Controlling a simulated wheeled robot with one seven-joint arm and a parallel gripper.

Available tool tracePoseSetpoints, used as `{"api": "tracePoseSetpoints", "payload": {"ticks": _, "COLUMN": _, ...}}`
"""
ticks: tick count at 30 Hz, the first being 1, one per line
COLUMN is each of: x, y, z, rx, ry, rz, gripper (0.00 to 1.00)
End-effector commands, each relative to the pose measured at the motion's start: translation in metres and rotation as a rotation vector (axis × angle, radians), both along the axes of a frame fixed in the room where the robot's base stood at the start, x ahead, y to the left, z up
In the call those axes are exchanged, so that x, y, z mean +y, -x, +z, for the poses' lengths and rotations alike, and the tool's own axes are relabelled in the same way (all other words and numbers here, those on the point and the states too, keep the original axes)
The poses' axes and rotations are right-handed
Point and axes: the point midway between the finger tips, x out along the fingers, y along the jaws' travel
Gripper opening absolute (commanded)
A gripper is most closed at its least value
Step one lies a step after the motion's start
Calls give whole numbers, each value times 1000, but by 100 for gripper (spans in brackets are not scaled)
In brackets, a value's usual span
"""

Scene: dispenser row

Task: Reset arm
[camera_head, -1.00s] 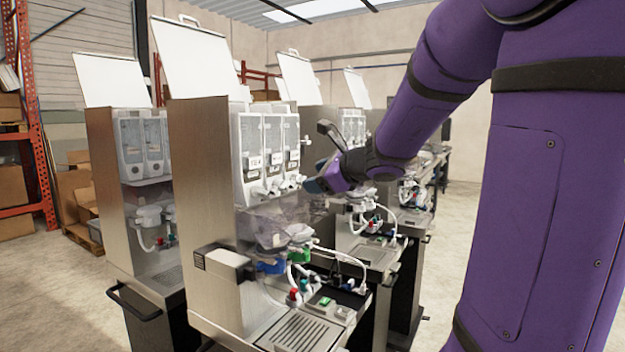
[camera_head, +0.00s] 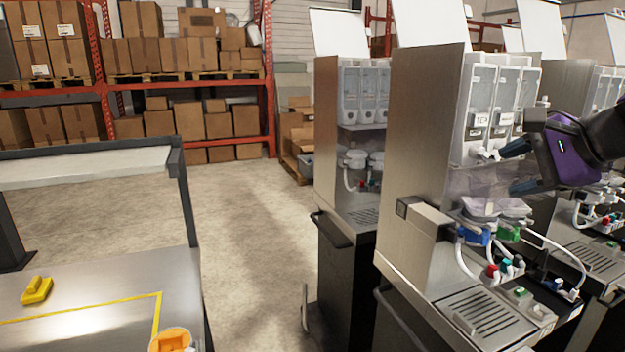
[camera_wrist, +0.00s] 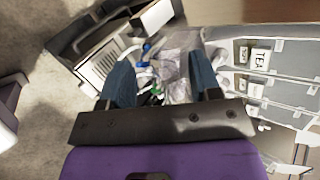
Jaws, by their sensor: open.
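My gripper (camera_head: 517,167) is at the right of the head view, in front of the nearest dispenser (camera_head: 424,140), level with the lower part of its clear canisters (camera_head: 480,110). My purple arm enters from the right edge of the head view.
More dispensers stand close on both sides, one at left (camera_head: 350,150). A metal table (camera_head: 100,290) with a yellow piece (camera_head: 37,291) and an orange container (camera_head: 170,340) is at lower left. Bare floor (camera_head: 245,200) lies between. Racks with boxes (camera_head: 190,125) stand behind.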

Motion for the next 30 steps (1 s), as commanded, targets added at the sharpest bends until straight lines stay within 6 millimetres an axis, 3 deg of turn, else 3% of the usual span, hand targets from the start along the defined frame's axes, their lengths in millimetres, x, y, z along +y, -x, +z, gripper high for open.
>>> {"api": "tracePoseSetpoints", "payload": {"ticks": 1, "x": 15, "y": 16, "z": -3, "rx": -1, "ry": 95, "rz": 99, "gripper": 57}}
{"api": "tracePoseSetpoints", "payload": {"ticks": 6, "x": 42, "y": 68, "z": -19, "rx": 4, "ry": 430, "rz": 415, "gripper": 57}}
{"api": "tracePoseSetpoints", "payload": {"ticks": 10, "x": 48, "y": 105, "z": -30, "rx": 1, "ry": 689, "rz": 642, "gripper": 57}}
{"api": "tracePoseSetpoints", "payload": {"ticks": 15, "x": 41, "y": 141, "z": -39, "rx": -3, "ry": 980, "rz": 877, "gripper": 57}}
{"api": "tracePoseSetpoints", "payload": {"ticks": 21, "x": 31, "y": 158, "z": -42, "rx": -1, "ry": 1165, "rz": 1010, "gripper": 57}}
{"api": "tracePoseSetpoints", "payload": {"ticks": 30, "x": 29, "y": 160, "z": -42, "rx": 2, "ry": 1192, "rz": 1028, "gripper": 57}}
